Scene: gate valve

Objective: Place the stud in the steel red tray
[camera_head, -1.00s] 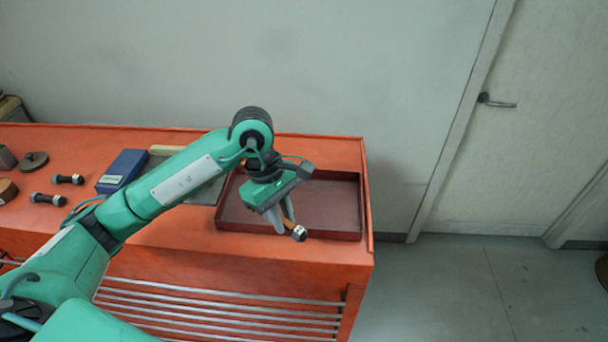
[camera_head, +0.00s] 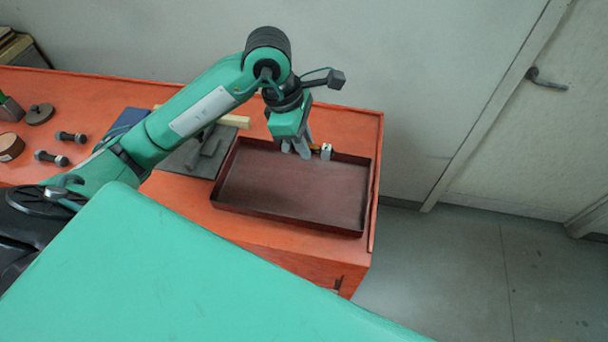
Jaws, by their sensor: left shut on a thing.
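The dark red steel tray (camera_head: 290,195) lies on the right end of the orange bench top, and its floor is bare where I see it. My left gripper (camera_head: 302,152) points down at the tray's far side. It is shut on the stud (camera_head: 326,152), whose brassy shank is mostly hidden by the fingers. A pale nut at the stud's right end shows near the far rim. I cannot tell how high the stud is above the tray floor. My right gripper is not in view.
Two other dark studs (camera_head: 70,137) lie at the bench's left, near a round puck (camera_head: 10,147) and a weight (camera_head: 39,114). A blue box (camera_head: 127,122) and a grey plate (camera_head: 188,158) are left of the tray. A wall stands behind the bench.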

